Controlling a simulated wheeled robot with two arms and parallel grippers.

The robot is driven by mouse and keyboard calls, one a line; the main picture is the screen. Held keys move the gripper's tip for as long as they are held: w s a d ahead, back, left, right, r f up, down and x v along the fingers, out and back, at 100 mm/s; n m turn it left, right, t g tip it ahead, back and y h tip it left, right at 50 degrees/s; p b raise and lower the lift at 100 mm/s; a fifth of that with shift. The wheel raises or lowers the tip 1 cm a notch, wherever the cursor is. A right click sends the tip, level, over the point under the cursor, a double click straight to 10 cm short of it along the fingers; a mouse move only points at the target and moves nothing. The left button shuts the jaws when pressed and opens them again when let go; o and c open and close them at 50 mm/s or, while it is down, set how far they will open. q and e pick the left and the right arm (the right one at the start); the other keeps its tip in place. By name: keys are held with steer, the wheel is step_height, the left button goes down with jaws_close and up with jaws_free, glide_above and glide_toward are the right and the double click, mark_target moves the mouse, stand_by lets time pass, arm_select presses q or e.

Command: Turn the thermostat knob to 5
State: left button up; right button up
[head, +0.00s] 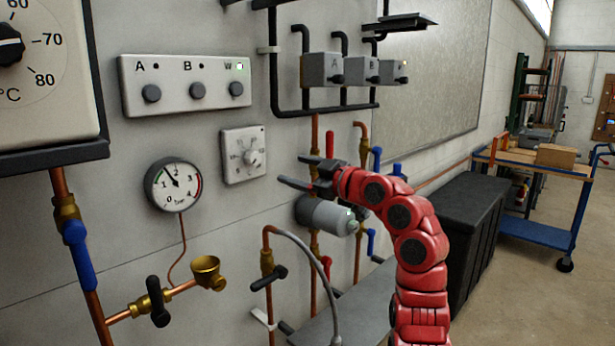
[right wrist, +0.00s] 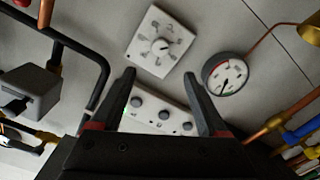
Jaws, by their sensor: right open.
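The thermostat knob (head: 251,159) is a small pale knob on a square white wall plate (head: 232,172), with marks around it too small to read. In the right wrist view the knob (right wrist: 160,46) sits near the top middle on its tilted plate (right wrist: 143,57). My right gripper (head: 303,158) is open and empty, to the right of the plate and apart from it. In the right wrist view its spread fingertips (right wrist: 159,73) lie just below the plate, with nothing between them touching. My left gripper is not in view.
A button panel (head: 185,98) hangs above the plate and a round pressure gauge (head: 173,184) is at its left. Pipes with valves (head: 314,170) and a grey cylinder (head: 318,213) are near my right gripper. A large °C dial (head: 40,60) is at far left.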

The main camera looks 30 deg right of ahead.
steer(key=v, duration=0.3)
steer(key=shift+w, duration=0.1)
stand_by(0.3)
